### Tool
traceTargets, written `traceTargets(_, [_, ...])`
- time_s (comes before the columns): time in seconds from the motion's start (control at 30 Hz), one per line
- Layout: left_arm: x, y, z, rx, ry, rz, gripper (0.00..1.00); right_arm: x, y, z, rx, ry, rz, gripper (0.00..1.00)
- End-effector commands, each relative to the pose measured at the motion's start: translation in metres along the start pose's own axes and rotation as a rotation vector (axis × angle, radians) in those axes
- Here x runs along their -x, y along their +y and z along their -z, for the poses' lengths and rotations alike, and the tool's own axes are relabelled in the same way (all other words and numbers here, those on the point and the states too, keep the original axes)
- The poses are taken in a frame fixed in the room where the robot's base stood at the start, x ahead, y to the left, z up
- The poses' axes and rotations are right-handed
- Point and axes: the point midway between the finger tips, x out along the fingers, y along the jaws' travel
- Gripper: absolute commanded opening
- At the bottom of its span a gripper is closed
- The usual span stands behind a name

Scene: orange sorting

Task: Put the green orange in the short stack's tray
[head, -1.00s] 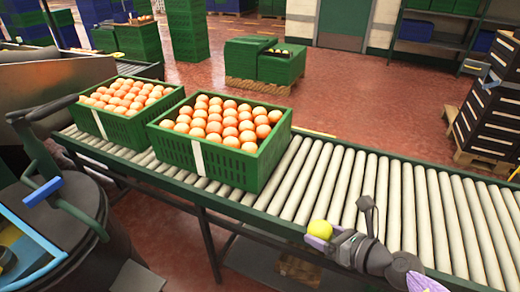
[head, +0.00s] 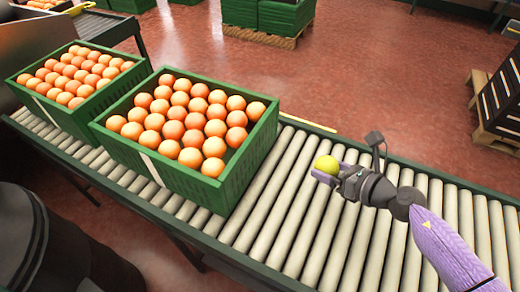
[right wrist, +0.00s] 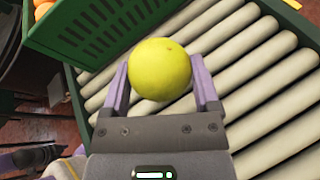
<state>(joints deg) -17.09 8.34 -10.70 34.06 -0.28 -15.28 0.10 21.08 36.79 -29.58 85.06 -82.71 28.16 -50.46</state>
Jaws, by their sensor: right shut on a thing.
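The green orange (head: 326,165), yellow-green in colour, is held in my right gripper (head: 328,172) above the roller conveyor, right of the nearer full crate. In the right wrist view the green orange (right wrist: 160,68) sits between the two purple fingers of my right gripper (right wrist: 160,82). Low green stacks (head: 268,14) on a pallet stand on the floor at the top edge of the head view. They are cut off, so their tops and any tray there are hidden. My left gripper is not in view.
Two green crates of oranges, the nearer (head: 190,185) and the farther (head: 62,112), stand on the roller conveyor (head: 300,215). Dark crates (head: 500,105) stand on a pallet at the right. Red floor (head: 370,75) lies open beyond the conveyor.

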Motion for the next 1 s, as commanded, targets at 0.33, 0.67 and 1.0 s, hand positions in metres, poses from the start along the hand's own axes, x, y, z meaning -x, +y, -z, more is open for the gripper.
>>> traceTargets(0.33, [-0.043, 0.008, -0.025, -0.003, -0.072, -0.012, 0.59, -0.024, -0.015, 0.058, -0.004, 0.003, -0.001, 0.17])
traceTargets(0.67, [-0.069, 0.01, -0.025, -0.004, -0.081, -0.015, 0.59, -0.039, -0.024, 0.093, -0.002, 0.001, -0.001, 0.17])
traceTargets(1.0, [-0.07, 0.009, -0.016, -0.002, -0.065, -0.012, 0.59, -0.038, -0.024, 0.093, 0.0, 0.0, 0.0, 0.91])
